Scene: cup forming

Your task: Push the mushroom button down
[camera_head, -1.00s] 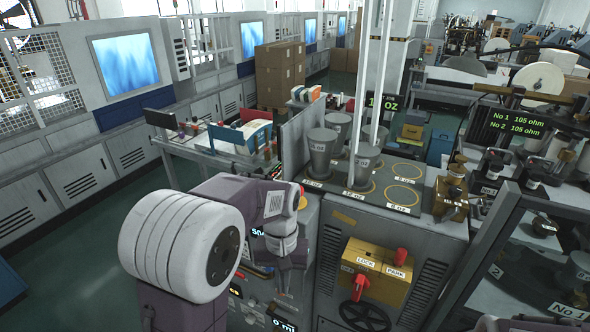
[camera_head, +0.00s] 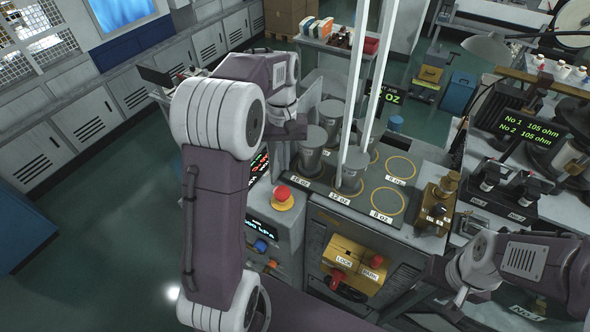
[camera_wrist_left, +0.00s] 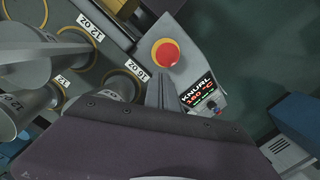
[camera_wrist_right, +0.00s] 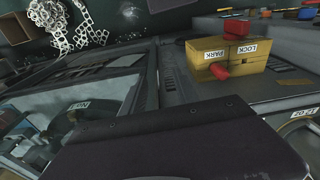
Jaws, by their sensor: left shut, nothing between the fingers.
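The mushroom button (camera_head: 283,194) is a red cap on a yellow base, on top of a grey control panel left of the cup stand. It also shows in the left wrist view (camera_wrist_left: 166,53), just beyond the left fingertips. My left gripper (camera_head: 297,130) is shut and empty, above and behind the button in the head view. In the left wrist view its closed fingers (camera_wrist_left: 160,88) point toward the button, and contact is not visible. My right gripper (camera_head: 437,272) is low at the right, well away from the button, with its fingers too dark to make out.
A yellow lock box (camera_head: 355,262) with red handles is on the cabinet front. A brass fixture (camera_head: 437,205) stands at the stand's right. Open floor lies left.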

